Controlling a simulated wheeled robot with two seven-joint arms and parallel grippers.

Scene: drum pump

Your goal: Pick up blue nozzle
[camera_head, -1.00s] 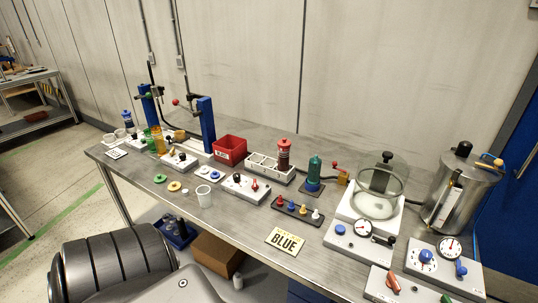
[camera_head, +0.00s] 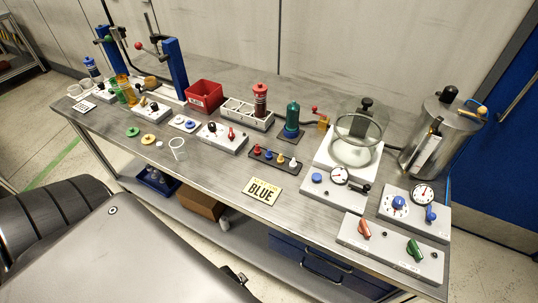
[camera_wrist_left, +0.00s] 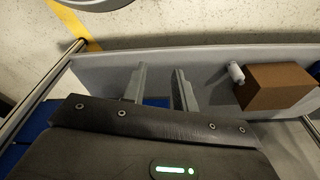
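The blue nozzle (camera_head: 269,154) stands in a black rack (camera_head: 262,158) on the bench, between a red nozzle (camera_head: 257,149) and a yellow nozzle (camera_head: 281,158). A white nozzle (camera_head: 293,163) is at the rack's right end. A card reading BLUE (camera_head: 263,191) lies in front of the rack. My left gripper (camera_wrist_left: 160,88) shows in the left wrist view with its two fingers apart and nothing between them. It is away from the nozzles, which do not show in that view. Neither gripper shows in the head view.
The grey bench (camera_head: 215,175) has bare room around the card. Behind the rack stand a white tray (camera_head: 238,108) with a red bottle, and a green bottle (camera_head: 292,118). A clear cup (camera_head: 178,150) is at left. A glass chamber (camera_head: 355,135) and control boxes are at right.

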